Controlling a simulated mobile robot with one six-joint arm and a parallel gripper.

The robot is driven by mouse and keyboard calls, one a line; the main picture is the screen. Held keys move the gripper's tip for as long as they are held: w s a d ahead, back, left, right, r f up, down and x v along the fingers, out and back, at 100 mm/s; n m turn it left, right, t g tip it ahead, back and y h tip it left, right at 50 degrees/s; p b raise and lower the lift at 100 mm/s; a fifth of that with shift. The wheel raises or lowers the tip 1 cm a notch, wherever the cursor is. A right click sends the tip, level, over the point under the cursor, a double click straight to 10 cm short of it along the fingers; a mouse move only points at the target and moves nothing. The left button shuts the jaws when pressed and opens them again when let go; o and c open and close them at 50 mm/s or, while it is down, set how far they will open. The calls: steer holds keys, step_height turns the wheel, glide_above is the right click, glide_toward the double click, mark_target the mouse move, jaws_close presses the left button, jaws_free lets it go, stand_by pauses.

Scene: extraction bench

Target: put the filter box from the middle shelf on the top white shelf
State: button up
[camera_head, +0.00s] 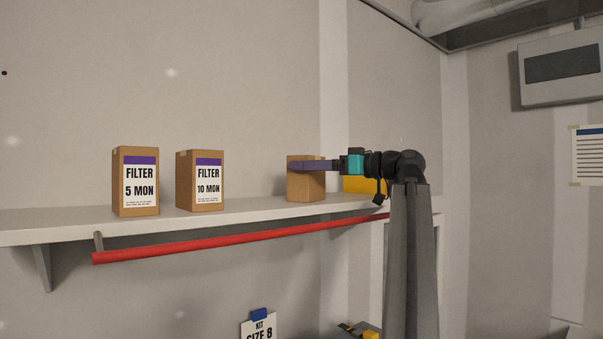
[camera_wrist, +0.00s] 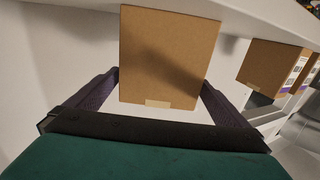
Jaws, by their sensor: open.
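A plain brown filter box (camera_head: 305,187) is at the right part of the white shelf (camera_head: 60,223) in the head view, and its base appears to rest on the shelf. No label shows on its visible sides. My gripper (camera_head: 307,165) reaches it from the right, with a purple finger across its upper part. In the wrist view the box (camera_wrist: 168,45) lies between the two open purple fingers of my gripper (camera_wrist: 160,78). I cannot tell whether either finger touches it.
A yellow object (camera_head: 362,184) is partly behind my arm. A red bar (camera_head: 210,243) runs below the shelf's front edge. Shelf space between the boxes is clear.

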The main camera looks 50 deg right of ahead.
steer(key=shift+b+v, duration=0.9)
steer(key=shift+v, duration=2.4)
steer(key=shift+r, duration=0.1)
